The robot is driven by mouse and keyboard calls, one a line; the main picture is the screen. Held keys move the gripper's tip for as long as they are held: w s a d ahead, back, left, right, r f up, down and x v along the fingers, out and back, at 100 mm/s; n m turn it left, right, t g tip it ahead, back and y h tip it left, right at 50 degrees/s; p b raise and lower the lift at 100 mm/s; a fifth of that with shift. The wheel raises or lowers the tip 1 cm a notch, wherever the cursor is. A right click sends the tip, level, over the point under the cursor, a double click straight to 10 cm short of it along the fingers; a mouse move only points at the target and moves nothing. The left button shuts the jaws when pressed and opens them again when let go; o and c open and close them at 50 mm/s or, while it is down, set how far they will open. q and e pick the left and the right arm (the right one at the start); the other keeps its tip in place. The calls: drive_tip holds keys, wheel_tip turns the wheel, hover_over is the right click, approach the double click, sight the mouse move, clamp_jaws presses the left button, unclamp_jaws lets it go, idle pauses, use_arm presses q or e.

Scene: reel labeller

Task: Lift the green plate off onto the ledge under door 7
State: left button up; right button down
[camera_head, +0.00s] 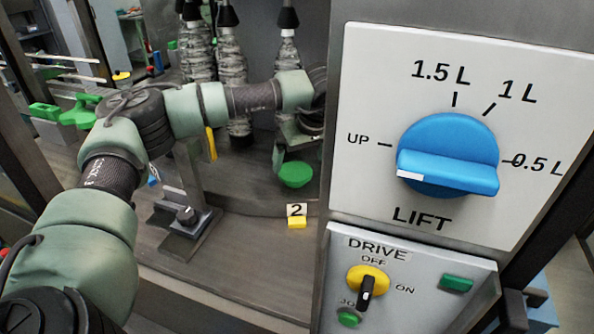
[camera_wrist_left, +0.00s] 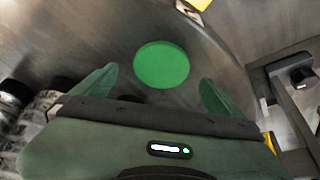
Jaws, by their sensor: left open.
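The green plate (camera_head: 296,175) is a small round green disc below my left gripper in the head view. It also shows in the left wrist view (camera_wrist_left: 161,64), lying between and beyond the two fingers. My left gripper (camera_head: 290,155) is open and empty, pointing down, with a finger on either side of the plate as seen from the wrist (camera_wrist_left: 158,76). I cannot tell how much height lies between fingertips and plate. Door 7 and its ledge are not identifiable in these views. My right gripper is not in view.
A yellow block with a "2" sign (camera_head: 297,217) stands in front of the plate. A panel with a blue LIFT knob (camera_head: 447,158) and a DRIVE switch (camera_head: 367,290) closes off the right. A metal bracket (camera_head: 185,217) stands left. Wrapped columns (camera_head: 233,80) hang behind.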

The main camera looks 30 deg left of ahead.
sight(295, 170)
use_arm(q)
drive_tip(key=shift+w+a+f+p, duration=0.1)
drive_tip(key=shift+a+f+p, duration=0.55)
drive_tip(key=shift+f+p, duration=0.35)
drive_tip(key=shift+x, duration=1.2)
drive_tip(key=shift+w+f, duration=0.15)
drive_tip(key=shift+f, duration=0.05)
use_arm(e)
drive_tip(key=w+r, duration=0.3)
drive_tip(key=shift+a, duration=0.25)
use_arm(q)
drive_tip(key=shift+d, duration=0.1)
drive_tip(key=c, duration=1.5)
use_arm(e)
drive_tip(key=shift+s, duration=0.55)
use_arm(q)
drive_tip(key=shift+r, duration=0.1)
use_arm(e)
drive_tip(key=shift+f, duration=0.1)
